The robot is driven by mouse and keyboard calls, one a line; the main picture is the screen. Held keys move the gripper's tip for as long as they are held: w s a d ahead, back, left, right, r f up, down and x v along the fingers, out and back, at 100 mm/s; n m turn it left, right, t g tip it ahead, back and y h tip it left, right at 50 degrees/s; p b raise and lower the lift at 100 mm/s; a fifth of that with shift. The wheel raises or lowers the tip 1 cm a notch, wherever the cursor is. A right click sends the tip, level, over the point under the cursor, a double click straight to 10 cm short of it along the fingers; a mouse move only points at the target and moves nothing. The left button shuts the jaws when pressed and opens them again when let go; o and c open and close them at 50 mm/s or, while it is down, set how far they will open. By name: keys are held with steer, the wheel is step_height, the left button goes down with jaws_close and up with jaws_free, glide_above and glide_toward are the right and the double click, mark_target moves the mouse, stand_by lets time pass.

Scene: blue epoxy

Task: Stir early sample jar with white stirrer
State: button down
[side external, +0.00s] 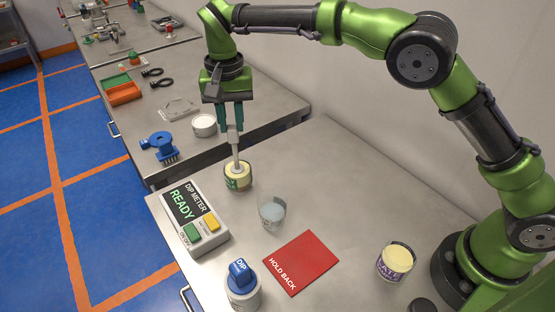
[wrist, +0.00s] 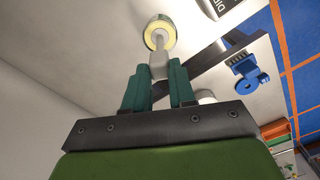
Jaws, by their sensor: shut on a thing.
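My gripper (side external: 232,127) is shut on the white stirrer (side external: 235,148), which points down. The stirrer's lower end is inside the mouth of a jar (side external: 238,178) with pale yellow contents and a green label, too small to read. In the wrist view my gripper (wrist: 158,75) holds the stirrer (wrist: 159,56) at its thick end, and its thin shaft reaches into the jar (wrist: 157,20). The stirrer's tip is hidden in the contents. A second jar (side external: 396,263) with pale yellow contents and a purple label reading LATE stands at the right, near my base.
The dip meter (side external: 194,217), reading READY, stands left of the jar. A clear beaker (side external: 272,213) stands close by at the right. A red HOLD BACK card (side external: 301,263) and a blue-topped DIP container (side external: 242,287) are nearer the front. The bench's back is clear.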

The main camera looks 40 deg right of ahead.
mark_target(231, 126)
steer(key=shift+f, duration=1.7)
steer(key=shift+w, duration=0.1)
